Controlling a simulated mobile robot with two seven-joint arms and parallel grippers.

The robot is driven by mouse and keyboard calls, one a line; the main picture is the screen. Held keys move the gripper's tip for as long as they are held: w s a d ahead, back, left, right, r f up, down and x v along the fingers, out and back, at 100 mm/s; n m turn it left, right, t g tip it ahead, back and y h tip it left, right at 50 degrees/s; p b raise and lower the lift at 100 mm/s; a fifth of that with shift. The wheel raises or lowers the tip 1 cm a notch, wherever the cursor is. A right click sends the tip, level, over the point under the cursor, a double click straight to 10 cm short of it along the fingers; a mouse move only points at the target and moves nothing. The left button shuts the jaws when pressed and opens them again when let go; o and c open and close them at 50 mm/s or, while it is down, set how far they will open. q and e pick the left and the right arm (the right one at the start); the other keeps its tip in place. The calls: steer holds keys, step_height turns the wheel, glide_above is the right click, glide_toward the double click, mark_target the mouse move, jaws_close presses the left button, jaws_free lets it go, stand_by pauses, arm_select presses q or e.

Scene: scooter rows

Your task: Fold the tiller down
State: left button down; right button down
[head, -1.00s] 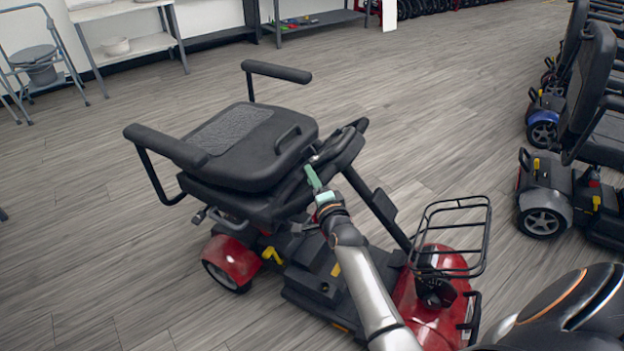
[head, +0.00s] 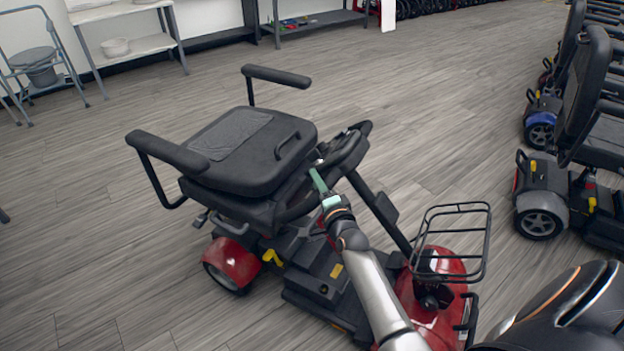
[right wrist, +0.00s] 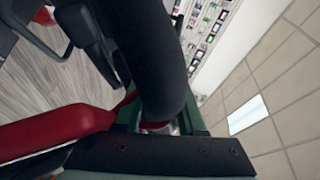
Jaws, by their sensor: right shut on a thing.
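A red and black mobility scooter stands in the middle of the head view, with its black seat (head: 235,150) folded down flat. Its tiller (head: 380,205) slants from the red front end (head: 435,312) up and back toward the seat, and the handlebar head (head: 350,152) is close beside the seat's edge. My right gripper (head: 319,181), with pale green fingers, is at the handlebar's near side. In the right wrist view its jaws (right wrist: 160,122) are shut around a thick black handlebar grip (right wrist: 150,60). The exact contact is partly hidden. My left gripper is out of view.
A wire basket (head: 452,243) is on the scooter's front. More scooters (head: 545,195) stand in a row at the right. Shelves (head: 135,47) and a commode chair (head: 38,65) are along the back wall. The floor behind and left of the scooter is clear.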

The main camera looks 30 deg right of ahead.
steer(key=shift+s+d+r, duration=0.15)
steer(key=shift+d+r, duration=0.05)
steer(key=shift+r, duration=0.3)
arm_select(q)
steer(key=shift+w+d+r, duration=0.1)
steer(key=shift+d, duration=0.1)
arm_select(e)
steer(key=c, duration=0.5)
jaws_free()
steer(key=shift+f, duration=0.1)
arm_select(q)
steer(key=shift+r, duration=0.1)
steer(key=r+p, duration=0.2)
steer(key=p, duration=0.1)
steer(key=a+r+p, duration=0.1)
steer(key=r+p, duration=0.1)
steer(key=p, duration=0.1)
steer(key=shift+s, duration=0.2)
arm_select(e)
steer(key=v, duration=1.2)
steer(key=shift+s+f, duration=0.15)
steer(key=shift+s, duration=0.1)
